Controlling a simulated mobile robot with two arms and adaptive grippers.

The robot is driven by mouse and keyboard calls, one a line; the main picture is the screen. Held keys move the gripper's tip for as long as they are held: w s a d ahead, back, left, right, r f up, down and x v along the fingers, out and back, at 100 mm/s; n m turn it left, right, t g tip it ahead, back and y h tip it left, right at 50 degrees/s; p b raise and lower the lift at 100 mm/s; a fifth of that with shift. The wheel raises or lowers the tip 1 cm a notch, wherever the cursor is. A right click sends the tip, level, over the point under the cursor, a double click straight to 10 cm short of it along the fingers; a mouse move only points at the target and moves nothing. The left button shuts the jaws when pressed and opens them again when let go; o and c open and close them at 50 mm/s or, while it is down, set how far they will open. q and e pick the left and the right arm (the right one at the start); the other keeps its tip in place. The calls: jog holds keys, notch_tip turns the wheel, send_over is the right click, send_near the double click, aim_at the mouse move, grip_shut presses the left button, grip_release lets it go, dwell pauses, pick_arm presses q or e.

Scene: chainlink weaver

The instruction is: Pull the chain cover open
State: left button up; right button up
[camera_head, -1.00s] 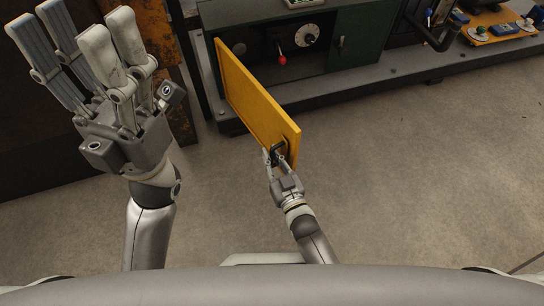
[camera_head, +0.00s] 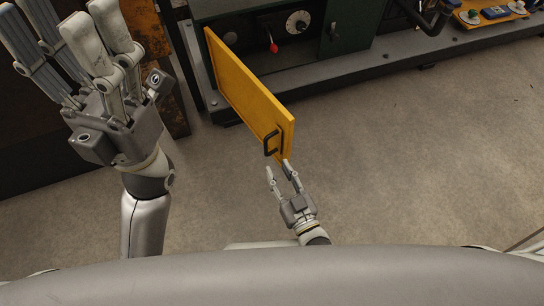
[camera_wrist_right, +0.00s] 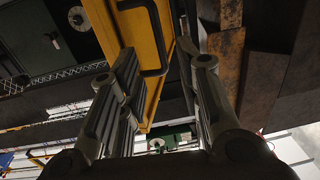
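The yellow chain cover (camera_head: 245,88) stands swung out from the dark green machine (camera_head: 350,30), hinged at its far left end. Its black handle (camera_head: 271,143) is near the free end. My right gripper (camera_head: 280,168) is open and empty just below the handle, apart from it. In the right wrist view the cover (camera_wrist_right: 145,50) and its handle (camera_wrist_right: 155,40) show beyond and between the open fingers (camera_wrist_right: 157,75). My left gripper (camera_head: 70,40) is raised at the left, fingers spread and empty, away from the cover.
The opening behind the cover shows a red-knobbed lever (camera_head: 273,47) and a white dial (camera_head: 297,21). A grey machine base (camera_head: 340,72) runs along the floor. A yellow tray (camera_head: 490,12) with several items is at the top right. The floor (camera_head: 420,150) to the right is clear.

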jog(key=v, duration=0.2)
jog(key=shift+s+d, duration=0.1)
jog(key=shift+s, duration=0.15)
dwell(0.4)
